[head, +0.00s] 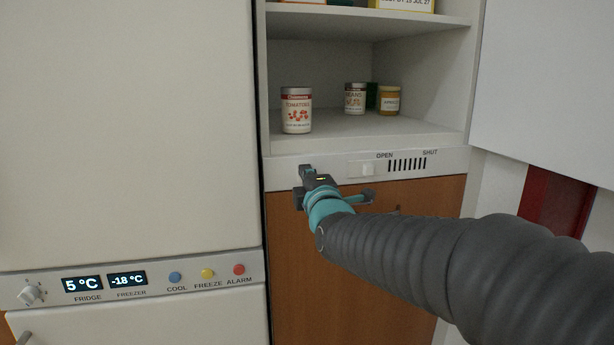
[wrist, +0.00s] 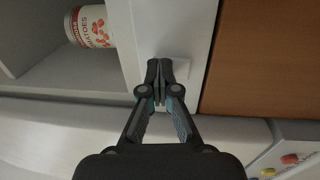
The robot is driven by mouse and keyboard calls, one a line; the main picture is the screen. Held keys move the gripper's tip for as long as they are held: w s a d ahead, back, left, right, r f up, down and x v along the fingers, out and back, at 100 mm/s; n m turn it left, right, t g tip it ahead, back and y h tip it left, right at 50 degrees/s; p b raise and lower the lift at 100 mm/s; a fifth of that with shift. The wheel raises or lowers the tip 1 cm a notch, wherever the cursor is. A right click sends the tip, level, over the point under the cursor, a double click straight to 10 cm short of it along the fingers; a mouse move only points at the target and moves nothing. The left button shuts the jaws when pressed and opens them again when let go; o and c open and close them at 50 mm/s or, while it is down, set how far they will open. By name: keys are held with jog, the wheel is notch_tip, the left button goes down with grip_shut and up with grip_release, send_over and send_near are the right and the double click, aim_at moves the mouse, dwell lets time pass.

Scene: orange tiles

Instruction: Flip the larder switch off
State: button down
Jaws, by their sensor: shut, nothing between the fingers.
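The larder's pale front strip (head: 440,163) runs under its open shelf. My gripper (head: 307,173) is at the left end of this strip, its fingers shut and empty. In the wrist view the shut fingertips (wrist: 160,65) are in front of a small pale raised plate (wrist: 182,71) on the strip, probably the switch. They cover part of it. Its markings and on or off position cannot be made out. In the head view my gripper hides that spot. I cannot tell whether the fingertips touch the plate.
A white slider (head: 367,170) and vent slots (head: 407,164) marked OPEN and SHUT are right of my gripper. A tomato tin (head: 296,110), a beans tin (head: 355,98) and a jar (head: 390,100) stand on the shelf. The fridge panel (head: 135,285) with knob and coloured buttons is lower left.

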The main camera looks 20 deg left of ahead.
jog(key=shift+s, duration=0.1)
jog(key=r+b+v, duration=0.2)
jog(key=r+v, duration=0.1)
jog(key=v, duration=1)
jog(key=shift+s+d, duration=0.2)
jog(key=shift+s, duration=0.15)
jog(key=shift+r+m, duration=0.1)
jog(key=shift+m, duration=0.2)
